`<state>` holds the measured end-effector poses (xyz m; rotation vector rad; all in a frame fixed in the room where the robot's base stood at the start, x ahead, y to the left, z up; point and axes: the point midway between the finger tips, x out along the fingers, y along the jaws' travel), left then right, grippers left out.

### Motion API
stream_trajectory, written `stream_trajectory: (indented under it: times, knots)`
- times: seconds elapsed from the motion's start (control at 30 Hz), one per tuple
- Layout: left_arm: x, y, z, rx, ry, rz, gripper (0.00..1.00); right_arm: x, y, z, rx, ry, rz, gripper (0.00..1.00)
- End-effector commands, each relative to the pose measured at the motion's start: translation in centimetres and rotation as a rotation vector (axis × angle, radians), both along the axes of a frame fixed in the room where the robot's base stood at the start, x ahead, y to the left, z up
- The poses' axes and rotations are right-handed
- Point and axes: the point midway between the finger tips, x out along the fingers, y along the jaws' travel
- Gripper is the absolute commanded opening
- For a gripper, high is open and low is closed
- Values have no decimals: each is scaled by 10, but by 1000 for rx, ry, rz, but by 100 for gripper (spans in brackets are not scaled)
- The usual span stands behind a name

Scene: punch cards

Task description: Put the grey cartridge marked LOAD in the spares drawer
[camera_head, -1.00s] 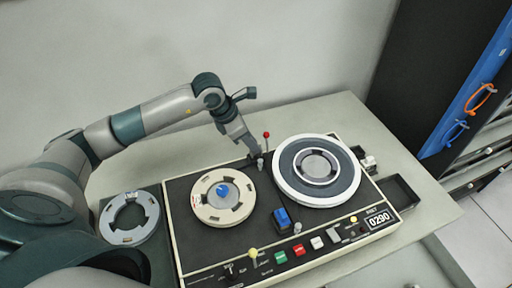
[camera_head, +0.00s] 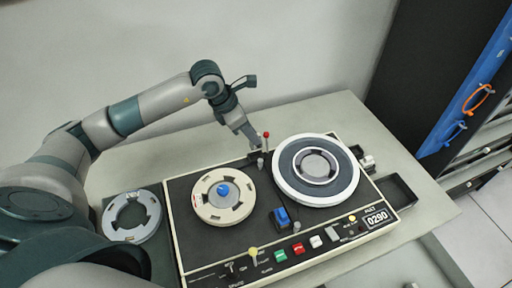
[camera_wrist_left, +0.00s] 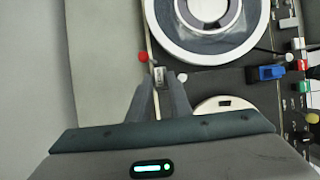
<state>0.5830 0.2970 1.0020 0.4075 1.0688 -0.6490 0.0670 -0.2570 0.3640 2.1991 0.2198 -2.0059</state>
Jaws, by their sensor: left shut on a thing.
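My left gripper (camera_head: 256,147) is at the back edge of the tape machine, beside a red-tipped lever (camera_head: 266,134). In the left wrist view, the gripper (camera_wrist_left: 160,84) is shut on a small light grey piece (camera_wrist_left: 159,74) with a dark mark. The mark is too small to read, so I cannot tell if it says LOAD. In the head view the held piece is mostly hidden by the fingers. A black open tray (camera_head: 411,203) sits at the machine's right side. No spares label can be read. My right gripper is not in view.
The machine (camera_head: 180,221) carries a cream reel (camera_head: 204,208), a large white-rimmed reel (camera_head: 281,187), a blue block (camera_head: 282,217) and several front buttons. A loose grey reel (camera_head: 112,233) lies at left. The table behind the machine (camera_head: 330,112) is bare.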

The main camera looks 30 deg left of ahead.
Motion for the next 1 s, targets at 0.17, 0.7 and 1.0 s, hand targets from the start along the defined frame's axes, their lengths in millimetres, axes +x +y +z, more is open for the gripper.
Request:
stream_trajectory:
  times: [0.17,0.7,1.0]
  knots:
    - [0,0,0,0,0,0,0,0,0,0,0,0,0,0]
    - [-11,-17,49,9,7,-230,0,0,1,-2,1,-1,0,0]
    - [-43,-53,33,19,14,-794,0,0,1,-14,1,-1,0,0]
